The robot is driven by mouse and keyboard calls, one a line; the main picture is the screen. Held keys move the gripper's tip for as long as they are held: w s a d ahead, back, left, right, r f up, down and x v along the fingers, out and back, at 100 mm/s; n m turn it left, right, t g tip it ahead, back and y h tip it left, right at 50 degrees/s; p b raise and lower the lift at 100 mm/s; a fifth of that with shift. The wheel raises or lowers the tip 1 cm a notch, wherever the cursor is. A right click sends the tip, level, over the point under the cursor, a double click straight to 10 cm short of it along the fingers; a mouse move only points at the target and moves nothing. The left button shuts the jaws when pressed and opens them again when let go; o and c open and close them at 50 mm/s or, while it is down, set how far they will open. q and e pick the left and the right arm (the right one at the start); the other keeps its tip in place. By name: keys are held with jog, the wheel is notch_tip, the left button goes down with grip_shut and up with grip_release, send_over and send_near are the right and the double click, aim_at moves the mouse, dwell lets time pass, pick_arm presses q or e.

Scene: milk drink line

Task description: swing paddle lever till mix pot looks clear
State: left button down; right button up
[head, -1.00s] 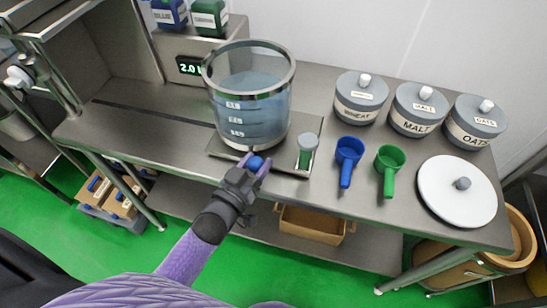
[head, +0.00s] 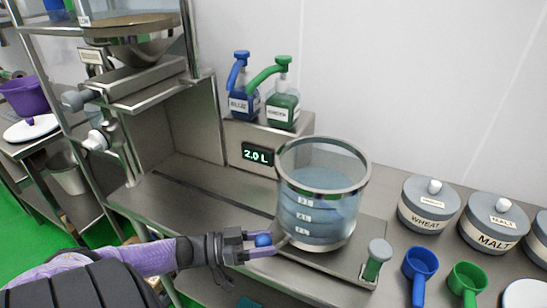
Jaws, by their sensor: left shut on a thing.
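The mix pot (head: 318,196) is a clear vessel with a metal rim and white level marks, standing on a metal base plate. It holds bluish, see-through liquid with faint darker bands. The paddle lever has a blue knob (head: 263,240) at the pot's lower left front. My left gripper (head: 270,243) comes in from the left and is shut on the blue knob, with a purple finger on each side. Part of the lever behind the fingers is hidden. My right gripper is not in view.
A display (head: 257,155) reads 2.0 L behind the pot. A blue bottle (head: 240,100) and a green bottle (head: 283,105) stand above it. A green-filled vial (head: 376,262), blue scoop (head: 419,268), green scoop (head: 466,280) and wheat canister (head: 428,205) are to the right.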

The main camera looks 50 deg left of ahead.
pick_arm(q)
jog(key=shift+w+a+b, duration=0.25)
jog(key=shift+a+b, duration=0.05)
jog(key=shift+a, duration=0.7)
jog(key=shift+c, duration=0.7)
grip_release()
jog(key=v, duration=1)
jog(key=shift+w, duration=0.1)
